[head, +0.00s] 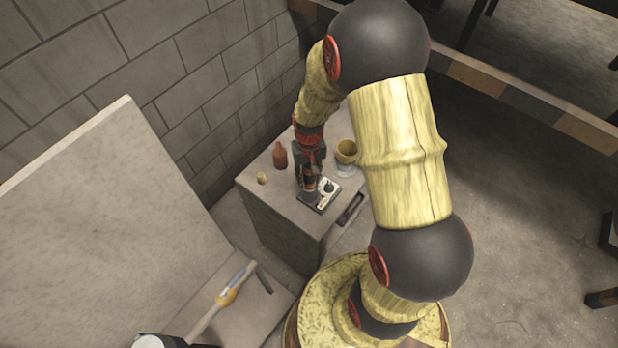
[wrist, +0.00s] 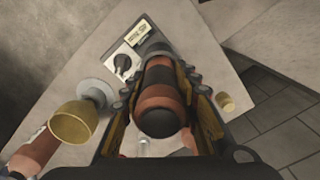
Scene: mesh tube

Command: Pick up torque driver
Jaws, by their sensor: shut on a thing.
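The torque driver (wrist: 158,108) has a thick brown-orange and black handle. In the wrist view it sits between the two fingers of my gripper (wrist: 165,92), which is shut on it. The handle's dark rounded end faces the wrist camera, and its far end is hidden. In the head view my gripper (head: 307,176) points down over the grey cabinet top, just behind a flat device with a dial. I cannot tell whether the driver still touches the surface.
The device with a dial (head: 321,195) lies on the cabinet (head: 275,212) near its front edge. A yellow cup (head: 346,151) stands to the right. A red-brown bottle (head: 280,155) and a small yellow object (head: 262,178) stand to the left. A block wall is behind.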

